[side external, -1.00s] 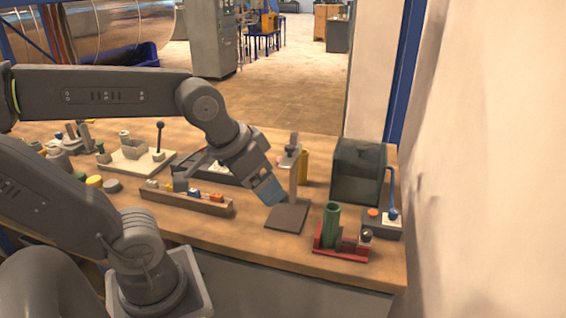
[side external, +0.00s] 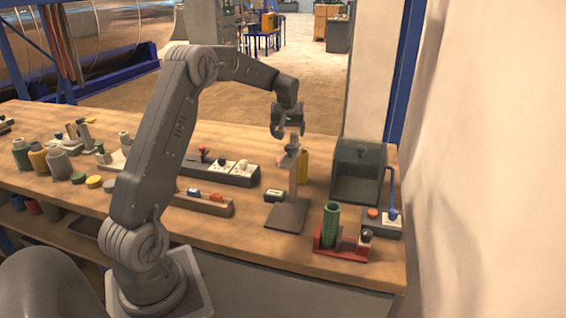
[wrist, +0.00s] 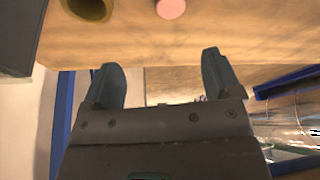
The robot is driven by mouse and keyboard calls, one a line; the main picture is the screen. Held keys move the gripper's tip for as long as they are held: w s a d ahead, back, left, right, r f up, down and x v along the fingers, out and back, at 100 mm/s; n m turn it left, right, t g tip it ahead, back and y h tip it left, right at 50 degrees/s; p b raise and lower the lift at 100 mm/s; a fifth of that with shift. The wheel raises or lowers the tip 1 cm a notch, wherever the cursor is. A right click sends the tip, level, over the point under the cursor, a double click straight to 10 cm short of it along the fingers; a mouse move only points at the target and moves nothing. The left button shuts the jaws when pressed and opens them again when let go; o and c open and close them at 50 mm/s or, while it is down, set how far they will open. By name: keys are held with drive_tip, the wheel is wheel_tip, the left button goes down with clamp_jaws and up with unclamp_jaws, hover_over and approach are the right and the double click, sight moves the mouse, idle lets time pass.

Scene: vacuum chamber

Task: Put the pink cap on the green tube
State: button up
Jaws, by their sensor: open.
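The green tube (side external: 331,224) stands upright in a red holder (side external: 326,250) at the front right of the bench. The pink cap (wrist: 171,8) shows as a round disc on the wooden top, at the top edge of the wrist view. In the side view, a pinkish patch (side external: 284,161) beside the grey stand seems to be this cap, partly hidden. My gripper (side external: 289,133) is raised above the stand area, pointing down. Its two fingers (wrist: 166,78) are spread with nothing between them. The cap is beyond the fingertips, apart from them.
A yellow tube (side external: 303,167) stands near the cap; its open top (wrist: 90,8) shows in the wrist view. A grey stand (side external: 287,217) is in front. A dark box (side external: 358,172) and a switch box (side external: 382,223) are to the right. Bottles and blocks crowd the left.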

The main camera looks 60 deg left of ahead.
drive_tip(key=shift+n, duration=0.3)
drive_tip(key=x, duration=0.3)
drive_tip(key=a+x, duration=0.1)
drive_tip(key=x, duration=0.6)
drive_tip(key=shift+s+a+r, duration=0.25)
drive_tip(key=shift+s, duration=0.1)
drive_tip(key=shift+s+x, duration=0.15)
drive_tip(key=shift+x, duration=1.45)
drive_tip(key=shift+s+x, duration=0.15)
drive_tip(key=shift+x, duration=1.5)
drive_tip(key=shift+d, duration=0.1)
drive_tip(key=shift+c, duration=0.4)
drive_tip(key=c, duration=0.9)
